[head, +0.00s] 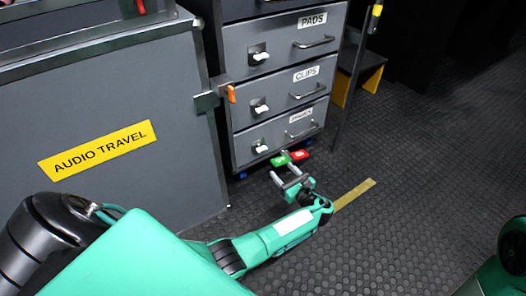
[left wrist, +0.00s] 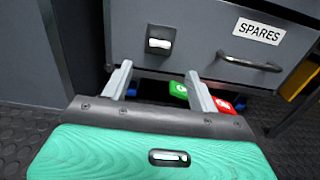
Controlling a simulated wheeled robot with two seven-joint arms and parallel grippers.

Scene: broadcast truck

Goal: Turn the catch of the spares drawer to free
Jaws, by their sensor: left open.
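The spares drawer (head: 280,134) is the lowest of the grey drawers in the head view, and it looks shut. Its label (left wrist: 259,31) reads SPARES in the left wrist view. Its catch (head: 260,147) is a white knob on a dark plate, left of the bar handle (head: 300,131). In the left wrist view the catch (left wrist: 159,43) has its white bar lying roughly sideways. My left gripper (head: 285,171) is open and empty, low in front of the drawer. Its fingers (left wrist: 160,85) point at the drawer face below the catch, apart from it. My right gripper is out of view.
Drawers labelled CLIPS (head: 280,92) and PADS (head: 282,45) have similar catches. A green pad (head: 280,159) and a red pad (head: 299,155) sit low by the cabinet base. The AUDIO TRAVEL case (head: 105,120) stands left. Open floor (head: 420,150) lies to the right.

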